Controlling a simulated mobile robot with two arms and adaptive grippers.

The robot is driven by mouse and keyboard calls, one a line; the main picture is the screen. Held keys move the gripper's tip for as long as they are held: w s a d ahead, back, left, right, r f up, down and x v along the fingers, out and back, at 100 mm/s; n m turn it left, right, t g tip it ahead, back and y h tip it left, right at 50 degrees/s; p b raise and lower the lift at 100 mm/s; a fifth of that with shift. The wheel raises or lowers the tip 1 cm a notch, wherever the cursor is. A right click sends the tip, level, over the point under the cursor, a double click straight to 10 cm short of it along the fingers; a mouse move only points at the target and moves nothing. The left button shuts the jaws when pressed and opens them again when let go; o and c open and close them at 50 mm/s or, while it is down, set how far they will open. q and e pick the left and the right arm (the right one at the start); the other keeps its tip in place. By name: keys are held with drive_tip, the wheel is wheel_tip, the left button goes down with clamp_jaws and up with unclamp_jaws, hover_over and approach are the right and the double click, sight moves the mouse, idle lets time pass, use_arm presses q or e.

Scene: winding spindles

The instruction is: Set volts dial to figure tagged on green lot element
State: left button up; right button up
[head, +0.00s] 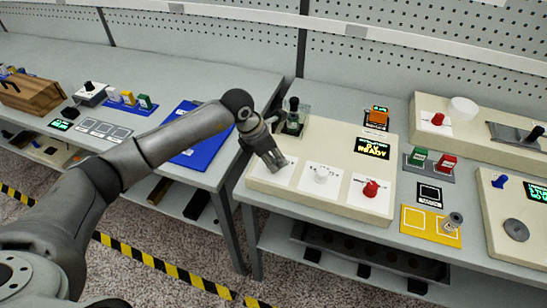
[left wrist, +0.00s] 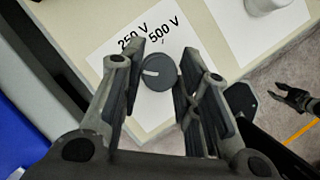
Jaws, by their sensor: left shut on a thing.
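My left gripper (head: 270,160) reaches down to the front left white plate of the beige tester panel (head: 330,142). The dial has a pale pointer mark toward the picture's left. The plate (left wrist: 118,45) reads 250 V and 500 V; other figures are hidden. A green piece (head: 418,158) stands beside a red one on a grey rack, and another green piece (head: 145,101) stands on a blue rack; any tags are too small to read. My right gripper (left wrist: 284,94) shows small, fingers apart.
A white knob (head: 320,175) and a red knob (head: 371,188) are right of the dial. A glass jar (head: 294,120) stands close behind my left gripper. A yellow tray (head: 415,221) lies to the right. A gap separates the two benches.

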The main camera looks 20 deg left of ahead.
use_arm(q)
drive_tip(key=m+g+b, duration=0.1)
drive_tip(key=m+b, duration=0.2)
drive_tip(key=b, duration=0.1)
drive_tip(key=m+g+b, duration=0.1)
drive_tip(key=m+b, duration=0.2)
drive_tip(key=b, duration=0.1)
drive_tip(key=m+g+h+b, duration=0.1)
drive_tip(key=m+b, duration=0.2)
drive_tip(key=b, duration=0.1)
drive_tip(key=shift+w+f, duration=0.2)
drive_tip(key=shift+w, duration=0.05)
drive_tip(key=m+g+b, duration=0.1)
drive_tip(key=m+b, duration=0.1)
drive_tip(key=m, duration=0.2)
drive_tip(key=shift+r+g, duration=0.15)
drive_tip(key=shift+g, duration=0.25)
drive_tip(key=shift+w+m+g+y+b, duration=0.1)
drive_tip(key=shift+m+g+y+b, duration=0.45)
drive_tip(key=shift+m, duration=0.65)
drive_tip(key=shift+r+m+b, duration=0.1)
drive_tip(key=shift+m+b, duration=0.25)
drive_tip(key=shift+m, duration=0.75)
drive_tip(key=o, duration=1)
drive_tip(key=shift+g, duration=0.25)
drive_tip(key=shift+c, duration=0.2)
